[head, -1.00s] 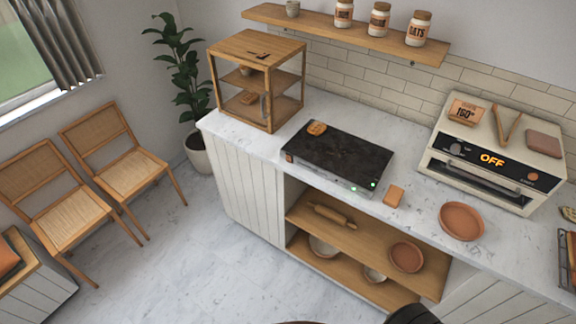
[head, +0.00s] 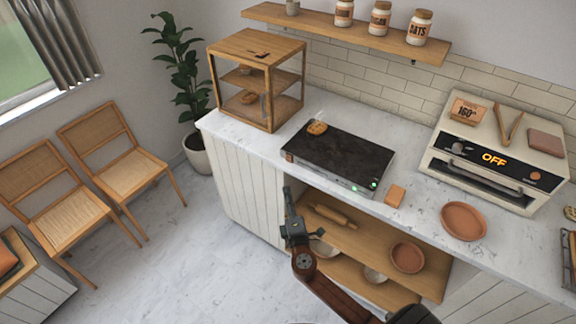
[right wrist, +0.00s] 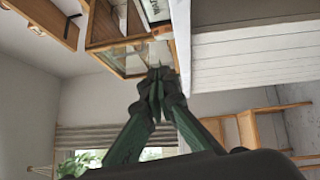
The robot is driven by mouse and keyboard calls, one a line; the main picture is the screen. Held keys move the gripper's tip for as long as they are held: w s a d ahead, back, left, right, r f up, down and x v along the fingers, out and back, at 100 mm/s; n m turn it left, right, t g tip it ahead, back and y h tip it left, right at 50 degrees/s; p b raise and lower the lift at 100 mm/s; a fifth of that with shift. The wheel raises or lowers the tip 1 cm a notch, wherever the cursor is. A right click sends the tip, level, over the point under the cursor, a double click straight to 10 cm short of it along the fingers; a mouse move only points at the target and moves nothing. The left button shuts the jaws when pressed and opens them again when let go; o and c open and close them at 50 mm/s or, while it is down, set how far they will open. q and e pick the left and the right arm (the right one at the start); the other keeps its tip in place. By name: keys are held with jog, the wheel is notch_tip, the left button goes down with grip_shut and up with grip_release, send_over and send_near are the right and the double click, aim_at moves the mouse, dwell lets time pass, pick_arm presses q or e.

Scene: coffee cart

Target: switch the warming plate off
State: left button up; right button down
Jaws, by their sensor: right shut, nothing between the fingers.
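The warming plate (head: 337,156) is a flat black slab on the marble counter in the head view. Green lights (head: 374,185) glow at its front right corner, and a small brown baked item (head: 317,128) lies near its back left corner. My right gripper (head: 287,191) is shut and empty, in front of the counter, apart from the plate and left of its lights in the picture. Its closed fingertips also show in the right wrist view (right wrist: 157,74), below a pale counter edge. My left gripper is not in view.
A wooden shelf box (head: 256,45) is left of the plate. A small tan block (head: 394,196) and a terracotta dish (head: 463,221) sit near the counter's front.

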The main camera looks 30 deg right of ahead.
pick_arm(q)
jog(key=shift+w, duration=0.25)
pick_arm(e)
send_near(286, 156)
jog(key=w+a, duration=0.2)
jog(key=w, duration=0.2)
jog(key=d, duration=0.2)
jog(key=shift+w+d, duration=0.4)
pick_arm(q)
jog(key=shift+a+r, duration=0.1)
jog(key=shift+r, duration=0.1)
pick_arm(e)
jog(key=shift+w+d+r, duration=0.1)
jog(key=shift+w+d, duration=0.2)
jog(key=shift+d, duration=0.4)
